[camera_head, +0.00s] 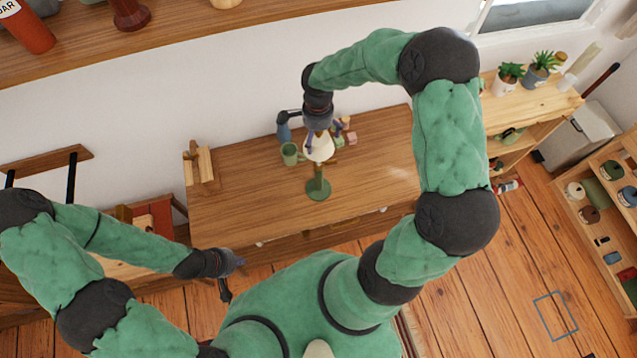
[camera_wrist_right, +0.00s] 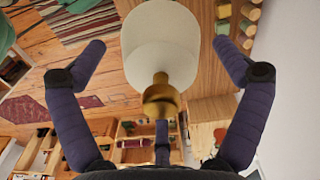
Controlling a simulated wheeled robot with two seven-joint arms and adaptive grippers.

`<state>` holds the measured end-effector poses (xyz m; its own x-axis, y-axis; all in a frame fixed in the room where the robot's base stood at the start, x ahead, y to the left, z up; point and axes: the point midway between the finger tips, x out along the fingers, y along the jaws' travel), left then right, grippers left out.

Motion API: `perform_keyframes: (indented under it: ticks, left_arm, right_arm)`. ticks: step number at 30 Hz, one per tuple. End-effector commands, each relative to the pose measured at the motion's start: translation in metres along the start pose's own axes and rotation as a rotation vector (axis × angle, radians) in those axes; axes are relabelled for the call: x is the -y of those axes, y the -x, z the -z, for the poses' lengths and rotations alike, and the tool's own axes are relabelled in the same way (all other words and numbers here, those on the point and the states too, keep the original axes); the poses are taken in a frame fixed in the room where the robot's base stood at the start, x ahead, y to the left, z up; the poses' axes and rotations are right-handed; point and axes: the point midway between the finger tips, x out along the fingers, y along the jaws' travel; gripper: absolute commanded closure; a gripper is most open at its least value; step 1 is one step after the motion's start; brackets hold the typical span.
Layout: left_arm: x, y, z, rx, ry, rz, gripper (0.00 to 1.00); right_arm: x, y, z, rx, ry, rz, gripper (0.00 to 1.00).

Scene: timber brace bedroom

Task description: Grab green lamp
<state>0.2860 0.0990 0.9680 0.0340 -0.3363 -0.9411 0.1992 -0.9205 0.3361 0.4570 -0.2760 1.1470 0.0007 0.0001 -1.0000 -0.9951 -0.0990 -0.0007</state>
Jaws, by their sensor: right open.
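The green lamp has a round green base and stem (camera_head: 318,188) and a white shade (camera_head: 319,150). It stands upright on the wooden desk (camera_head: 240,205). My right gripper (camera_head: 322,137) is over the lamp's top, with its fingers close to the shade. In the right wrist view, the white shade (camera_wrist_right: 162,35) and a brass fitting lie between the open, spread fingers of my right gripper (camera_wrist_right: 161,48). No finger clearly touches the shade there. My left gripper (camera_head: 238,264) is low, off the desk's front left edge, away from the lamp. Its fingers are too small to judge.
A green cup (camera_head: 290,154) stands just left of the lamp, and a blue item (camera_head: 284,130) is behind it. Small pink blocks (camera_head: 351,138) lie to the right. A wooden holder (camera_head: 199,165) stands at the desk's left end. The desk's right part is clear.

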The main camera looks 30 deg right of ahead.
Motion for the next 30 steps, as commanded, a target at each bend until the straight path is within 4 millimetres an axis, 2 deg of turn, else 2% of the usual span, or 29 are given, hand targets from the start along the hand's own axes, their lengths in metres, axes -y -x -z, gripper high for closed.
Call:
perform_keyframes:
  ticks: [3, 7, 16, 21, 23, 24, 30]
  left_arm:
    - [-0.003, 0.007, 0.000, 0.000, 0.000, 0.000, 1.00]
    - [-0.003, 0.008, 0.000, 0.000, 0.000, 0.000, 1.00]
    - [-0.003, 0.008, 0.000, 0.000, 0.000, 0.000, 1.00]
    - [-0.003, 0.008, 0.000, 0.000, 0.000, 0.000, 1.00]
    - [-0.003, 0.008, 0.000, 0.000, 0.000, 0.000, 1.00]
    - [-0.003, 0.008, 0.000, 0.000, 0.000, 0.000, 1.00]
    - [-0.003, 0.008, 0.000, 0.000, 0.000, 0.000, 1.00]
  right_arm:
    - [-0.002, -0.017, 0.002, 0.001, 0.000, -0.005, 0.02]
    - [-0.001, -0.031, 0.002, 0.000, 0.000, -0.003, 0.02]
    - [-0.001, -0.035, 0.002, 0.000, 0.000, 0.000, 0.02]
    - [-0.001, -0.035, 0.002, 0.000, 0.000, 0.000, 0.50]
    - [-0.001, -0.035, 0.002, 0.000, 0.000, 0.000, 0.67]
    - [0.000, -0.034, 0.002, -0.001, 0.000, 0.002, 0.72]
    - [0.000, -0.034, 0.002, -0.001, 0.000, 0.002, 0.72]
